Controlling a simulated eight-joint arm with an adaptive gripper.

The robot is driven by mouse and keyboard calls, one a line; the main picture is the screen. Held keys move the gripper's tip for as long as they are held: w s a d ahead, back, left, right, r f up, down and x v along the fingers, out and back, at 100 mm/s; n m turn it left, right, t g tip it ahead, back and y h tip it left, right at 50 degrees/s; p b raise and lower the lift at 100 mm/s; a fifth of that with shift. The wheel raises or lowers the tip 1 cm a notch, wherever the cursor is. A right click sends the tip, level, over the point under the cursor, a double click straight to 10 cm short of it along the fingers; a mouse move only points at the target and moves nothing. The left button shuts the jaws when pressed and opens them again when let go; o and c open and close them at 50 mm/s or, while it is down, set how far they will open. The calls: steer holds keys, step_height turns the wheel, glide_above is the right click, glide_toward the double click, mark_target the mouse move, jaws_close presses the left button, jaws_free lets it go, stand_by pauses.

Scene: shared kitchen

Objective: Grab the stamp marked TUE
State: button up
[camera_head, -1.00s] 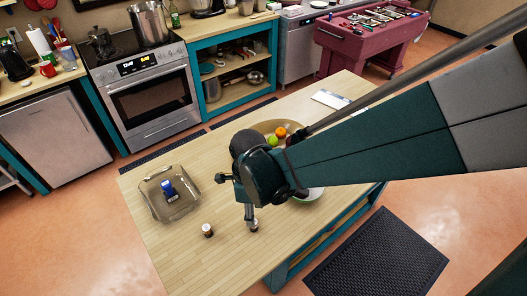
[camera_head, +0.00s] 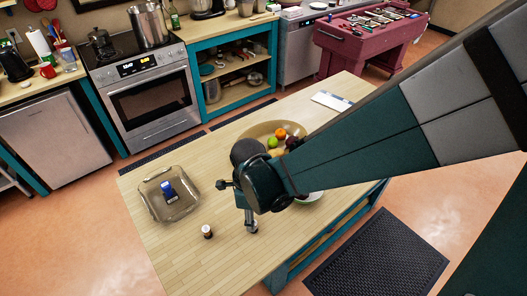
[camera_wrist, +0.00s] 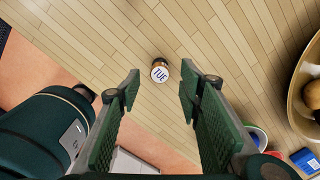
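In the wrist view the stamp marked TUE (camera_wrist: 160,72) stands upright on the wooden table, a dark body with a white round top and blue letters. It sits in the gap between my gripper's fingertips (camera_wrist: 160,82), below them, and they do not touch it. My gripper is open and empty. In the head view my gripper (camera_head: 250,220) points down near the table's front. A small dark stamp with a pale top (camera_head: 207,231) stands to its left. Something small shows at the fingertips, and I cannot tell whether it is a stamp.
A large fruit bowl (camera_head: 255,132) is behind my arm and shows at the right of the wrist view (camera_wrist: 296,100). A white pad (camera_head: 330,99) lies at the back. The table's front left is mostly clear.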

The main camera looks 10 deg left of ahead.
steer(key=shift+f, duration=0.15)
steer(key=shift+d+f, duration=0.1)
steer(key=shift+f, duration=2.35)
steer(key=c, duration=1)
